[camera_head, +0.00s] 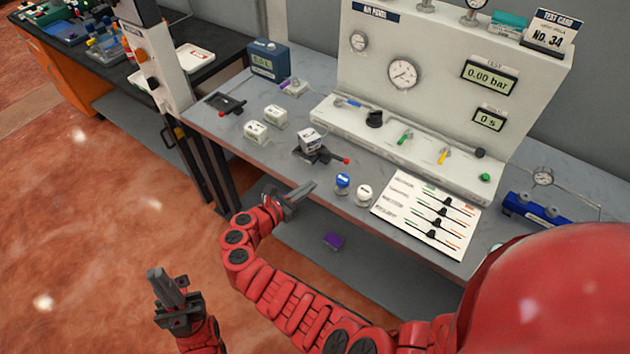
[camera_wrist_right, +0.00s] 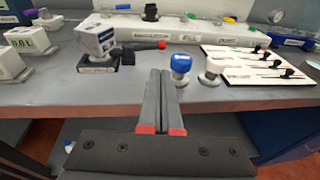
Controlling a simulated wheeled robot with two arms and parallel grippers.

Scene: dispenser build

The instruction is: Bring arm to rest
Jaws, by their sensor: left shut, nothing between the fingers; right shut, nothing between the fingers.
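My left gripper (camera_head: 160,277) is at the lower left of the head view, over the red floor and away from the bench. Its fingers are together and empty. My right gripper (camera_head: 303,191) is at the bench's front edge, near the middle of the head view. In the right wrist view its fingers (camera_wrist_right: 161,85) are pressed together with nothing between them. They point at the bench, between a black clamp (camera_wrist_right: 98,62) and a blue-capped container (camera_wrist_right: 181,66). I cannot tell whether they touch the bench.
The grey bench (camera_head: 380,232) carries a tall air panel (camera_head: 420,65), a blue-topped container (camera_head: 342,184), a white one (camera_head: 364,194), a clamp with a white block (camera_head: 309,139) and a card with sliders (camera_head: 428,212). Open floor is at left.

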